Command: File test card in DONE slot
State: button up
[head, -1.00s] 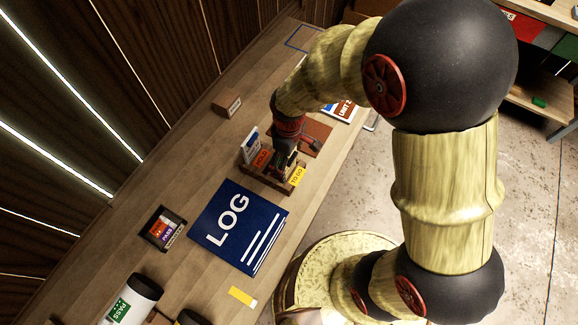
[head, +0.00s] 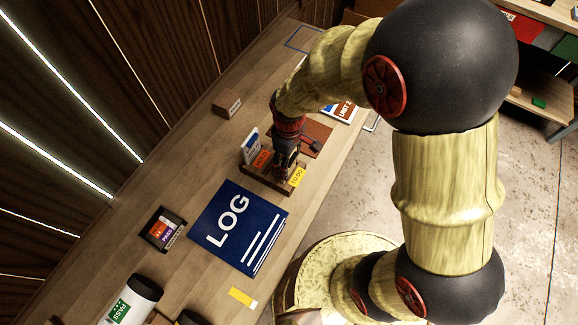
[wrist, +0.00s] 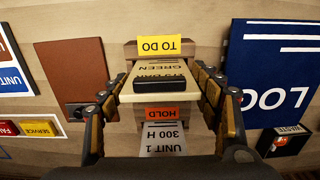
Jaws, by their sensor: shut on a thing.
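A wooden card rack (head: 253,179) stands on the bench, with a yellow TO DO label (wrist: 160,46) at one end and an orange HOLD label (wrist: 166,113) nearer the other. No DONE label is readable; the card and my gripper hide the middle of the rack. My gripper (head: 284,172) is over the rack. In the wrist view it is shut on a cream test card (wrist: 150,70) marked GREEN, between TO DO and HOLD. I cannot tell how deep the card sits. A white UNIT 1 300 H card (wrist: 165,140) stands by the HOLD label.
A blue LOG book (head: 240,225) lies beside the rack. A brown pad (wrist: 75,70) lies on its other side. A small wooden block (head: 227,105), a dark tray (head: 162,229) and a PASS-labelled cylinder (head: 135,298) stand further off along the bench.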

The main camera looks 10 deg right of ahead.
jog(key=r+p, duration=0.1)
jog(key=r, duration=0.2)
jog(key=r+p, duration=0.1)
jog(key=r, duration=0.3)
jog(key=r+p, duration=0.1)
jog(key=r, duration=0.2)
jog(key=shift+s+a+r+p, duration=0.2)
jog(key=shift+a+r+p, duration=0.1)
jog(key=shift+r, duration=0.1)
jog(key=w+a+p, duration=0.4)
jog(key=a, duration=0.1)
jog(key=shift+w+r+p, duration=0.3)
jog(key=shift+w+p, duration=0.1)
jog(key=shift+f+b, duration=1.6)
jog(key=shift+f, duration=1.5)
